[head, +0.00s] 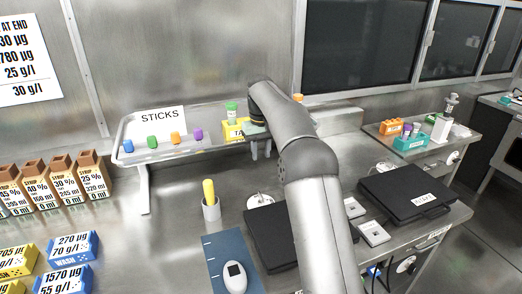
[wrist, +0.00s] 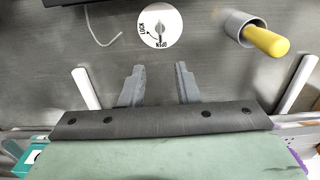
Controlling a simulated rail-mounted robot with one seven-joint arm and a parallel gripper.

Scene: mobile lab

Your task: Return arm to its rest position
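My grey arm (head: 325,220) rises from the bottom of the head view and bends down at its far end. My gripper (head: 261,150) hangs above the bench, beside the shelf with the coloured sticks. In the wrist view the two fingers of my gripper (wrist: 158,84) stand apart with nothing between them. Bare metal bench lies below them. A round white LOCK/OPEN dial (wrist: 158,36) lies beyond the fingertips.
A yellow-handled tool stands in a grey cup (head: 211,211). A yellow block (head: 234,131) holds a green-capped vial near my gripper. The STICKS shelf (head: 127,158) is left. A black case (head: 408,193) and orange and teal racks (head: 408,143) are right.

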